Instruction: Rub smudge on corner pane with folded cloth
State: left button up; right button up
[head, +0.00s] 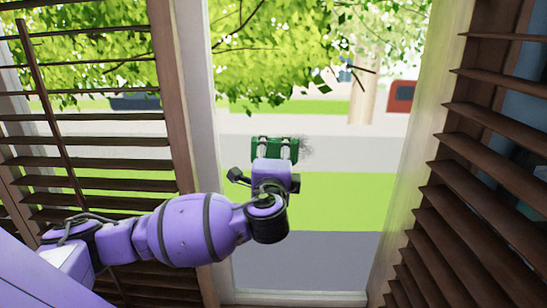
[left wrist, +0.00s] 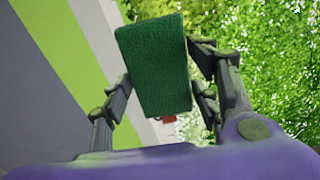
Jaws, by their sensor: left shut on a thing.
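The folded cloth (head: 288,143) is dark green and sits in my left gripper (head: 275,152), in front of the window pane (head: 320,230). In the left wrist view the cloth (left wrist: 154,60) is a thick green block between the two fingers of my left gripper (left wrist: 160,85), which is shut on it. A faint dark grey smudge (head: 305,147) shows on the pane just right of the cloth. The cloth may cover part of it. I cannot tell whether the cloth touches the glass. My right gripper is not in view.
Brown louvred shutters stand on the left (head: 90,145) and on the right (head: 490,170) of the pane. A pale frame post (head: 425,150) edges the pane on the right. Trees, grass and a road show through the glass. The pane below the arm is clear.

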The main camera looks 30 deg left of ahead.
pick_arm(q)
jog(key=shift+w+a, duration=0.15)
jog(key=shift+w, duration=0.1)
